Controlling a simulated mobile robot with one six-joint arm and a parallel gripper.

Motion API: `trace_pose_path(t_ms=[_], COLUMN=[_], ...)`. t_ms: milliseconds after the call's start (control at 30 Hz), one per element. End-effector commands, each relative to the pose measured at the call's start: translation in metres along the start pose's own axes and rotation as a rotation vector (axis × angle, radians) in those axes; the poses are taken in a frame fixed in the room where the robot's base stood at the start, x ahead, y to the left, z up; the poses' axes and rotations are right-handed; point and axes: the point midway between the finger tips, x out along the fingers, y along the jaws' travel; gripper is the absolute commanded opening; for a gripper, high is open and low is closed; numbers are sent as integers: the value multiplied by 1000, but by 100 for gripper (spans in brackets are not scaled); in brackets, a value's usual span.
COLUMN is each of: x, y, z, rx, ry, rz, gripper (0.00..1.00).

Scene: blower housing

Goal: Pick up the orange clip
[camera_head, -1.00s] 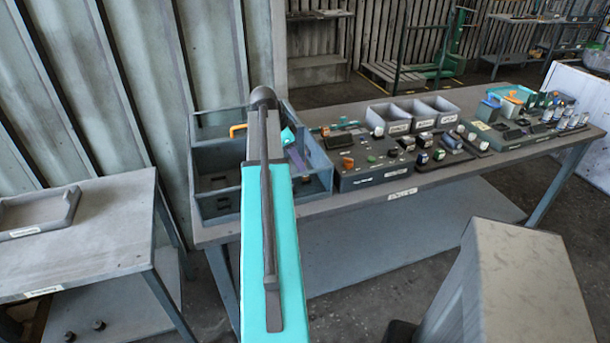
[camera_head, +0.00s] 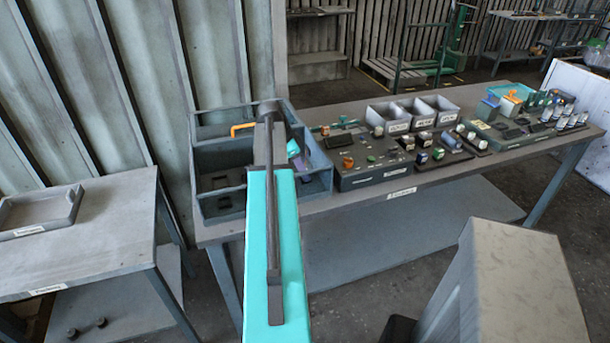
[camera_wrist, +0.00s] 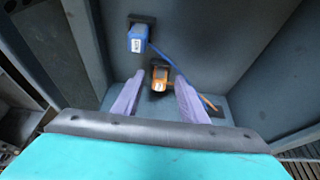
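In the wrist view an orange clip (camera_wrist: 159,72) with dark parts lies on the grey floor of a box compartment. It appears between the two purple fingertips of my gripper (camera_wrist: 159,80), which are spread apart. I see no contact between fingers and clip, and their height above it is hard to judge. In the head view my arm hides the clip; a small purple part of my gripper (camera_head: 295,150) shows inside the grey box (camera_head: 228,207).
A blue object (camera_wrist: 138,40) with a blue cord lies beyond the clip. Box walls stand close on both sides. An orange hooked piece (camera_head: 242,128) sits at the box's back. Grey bins (camera_head: 398,126) stand to the right.

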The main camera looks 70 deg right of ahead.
Motion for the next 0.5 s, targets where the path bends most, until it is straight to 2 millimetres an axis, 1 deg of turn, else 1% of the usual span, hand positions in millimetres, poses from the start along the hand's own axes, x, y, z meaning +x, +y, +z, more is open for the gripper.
trace_pose_path(t_ms=[100,133,333,500], x=[0,0,0,0], y=[0,0,0,0], z=[0,0,0,0], rx=[0,0,0,0], ry=[0,0,0,0], rz=[0,0,0,0], gripper=[39,37,4,3])
